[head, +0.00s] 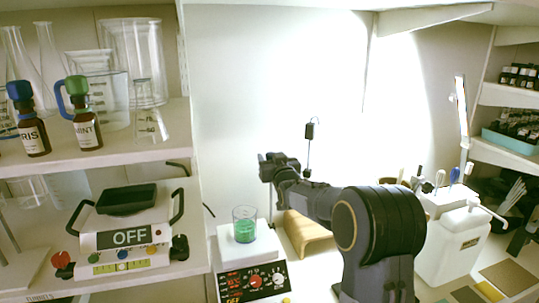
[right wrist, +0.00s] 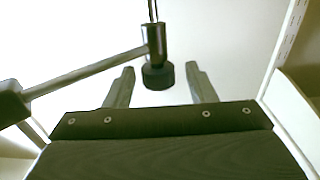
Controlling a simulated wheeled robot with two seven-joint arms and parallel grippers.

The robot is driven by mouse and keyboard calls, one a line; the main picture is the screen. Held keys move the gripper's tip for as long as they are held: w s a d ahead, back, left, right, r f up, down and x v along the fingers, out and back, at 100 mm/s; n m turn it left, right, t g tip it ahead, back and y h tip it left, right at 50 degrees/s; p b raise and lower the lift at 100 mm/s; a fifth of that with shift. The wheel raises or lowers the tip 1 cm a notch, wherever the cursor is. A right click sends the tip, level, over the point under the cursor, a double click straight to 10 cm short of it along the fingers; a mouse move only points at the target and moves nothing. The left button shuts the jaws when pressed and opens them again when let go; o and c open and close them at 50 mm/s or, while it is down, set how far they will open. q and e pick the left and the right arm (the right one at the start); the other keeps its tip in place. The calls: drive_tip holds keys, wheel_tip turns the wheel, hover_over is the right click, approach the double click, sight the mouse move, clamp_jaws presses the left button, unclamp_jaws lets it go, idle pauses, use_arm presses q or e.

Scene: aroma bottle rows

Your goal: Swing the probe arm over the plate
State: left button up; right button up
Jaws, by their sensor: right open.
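The probe arm shows in the right wrist view as a grey rod (right wrist: 88,74) running from the left to a dark clamp with a black knob (right wrist: 156,76). In the head view, a thin upright rod with a black cylinder (head: 311,131) stands just right of my right gripper (head: 268,163). The right gripper is open; in the right wrist view the knob appears between its fingers (right wrist: 160,70), contact unclear. The white plate unit (head: 226,246) has red displays and knobs. A beaker of green liquid (head: 244,229) stands on it, below and left of the gripper. My left gripper is out of view.
A wooden stand (head: 304,235) is right of the plate, partly behind my arm. A white jug (head: 452,245) stands at the right. On the left shelves are brown bottles (head: 85,130), glassware and a scale reading OFF (head: 130,237).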

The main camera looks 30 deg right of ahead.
drive_tip(key=shift+w+d, duration=0.25)
drive_tip(key=shift+w, duration=0.45)
clamp_jaws()
